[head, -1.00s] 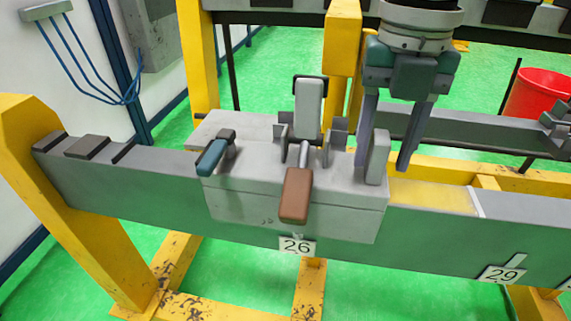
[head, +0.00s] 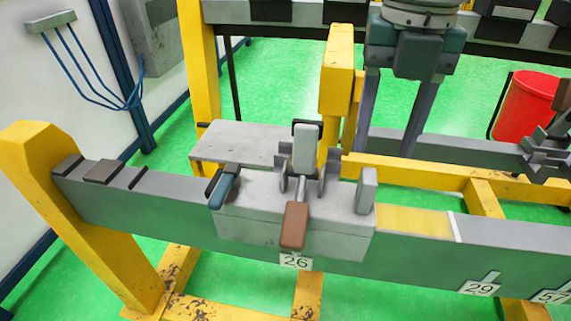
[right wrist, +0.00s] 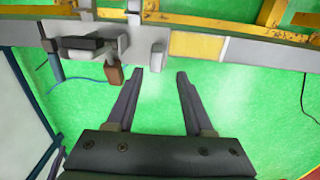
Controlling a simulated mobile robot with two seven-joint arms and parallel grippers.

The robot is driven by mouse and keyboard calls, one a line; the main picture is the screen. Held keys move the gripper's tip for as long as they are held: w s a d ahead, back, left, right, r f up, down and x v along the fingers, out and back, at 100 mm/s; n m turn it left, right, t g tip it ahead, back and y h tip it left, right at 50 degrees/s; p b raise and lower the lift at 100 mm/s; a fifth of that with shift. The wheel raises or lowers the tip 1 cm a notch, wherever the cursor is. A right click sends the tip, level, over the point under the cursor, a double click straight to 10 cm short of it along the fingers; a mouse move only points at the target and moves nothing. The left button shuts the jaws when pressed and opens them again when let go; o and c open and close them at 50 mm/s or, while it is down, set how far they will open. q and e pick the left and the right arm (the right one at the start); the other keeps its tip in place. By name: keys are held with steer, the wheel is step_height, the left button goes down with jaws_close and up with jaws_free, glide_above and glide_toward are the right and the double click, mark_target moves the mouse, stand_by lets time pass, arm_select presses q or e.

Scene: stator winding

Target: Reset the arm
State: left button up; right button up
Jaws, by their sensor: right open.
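My right gripper (head: 387,152) is open and empty in the head view, with its two fingers pointing down. It hangs above and behind the grey clamp fixture (head: 250,222), apart from it. Its open fingers also show in the right wrist view (right wrist: 160,76), with only green floor between the tips. The fixture has a brown handle (head: 294,226), a blue handle (head: 222,188) and an upright grey post (head: 366,190). In the right wrist view the brown handle (right wrist: 114,76) lies just left of the fingers. My left gripper is in neither view.
The fixture sits on a long grey beam (head: 415,247) on a yellow frame (head: 90,220), above the "26" label (head: 296,261). A red bin (head: 525,108) stands at the right. Another beam with grey blocks runs along the back. Green floor is open between the beams.

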steer(key=shift+r+p, duration=0.4)
steer(key=shift+r, duration=0.55)
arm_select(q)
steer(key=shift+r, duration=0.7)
arm_select(e)
steer(key=shift+f, duration=0.1)
steer(key=shift+a, duration=0.1)
